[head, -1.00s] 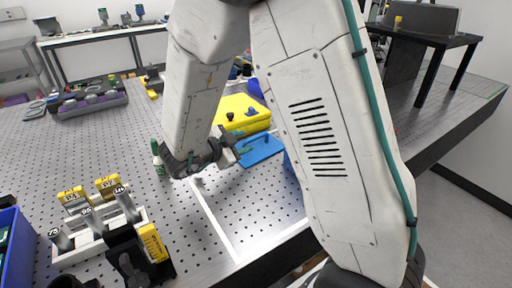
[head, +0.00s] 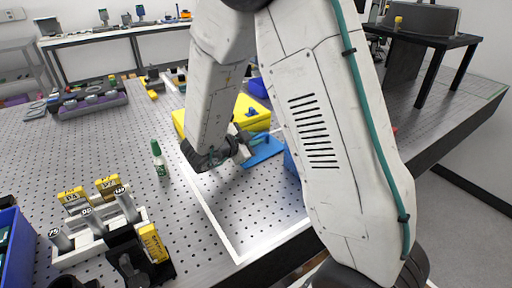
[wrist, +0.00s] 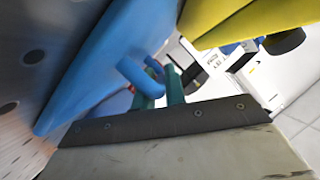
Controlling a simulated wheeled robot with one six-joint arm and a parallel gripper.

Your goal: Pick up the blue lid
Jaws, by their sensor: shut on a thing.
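The blue lid (head: 265,152) is a flat plate with a raised blue handle, on the perforated table beside the yellow box. My gripper (head: 246,138) is at the lid's handle, partly hidden by my own wrist in the head view. In the wrist view the lid (wrist: 95,65) fills the left side, and the teal fingers of my gripper (wrist: 160,88) are shut on its handle. I cannot tell whether the lid is clear of the table.
The yellow box (head: 246,115) with dark knobs stands just behind the lid. A white rack (head: 100,235) with several tagged tools is at front left. A white line on the table runs nearby.

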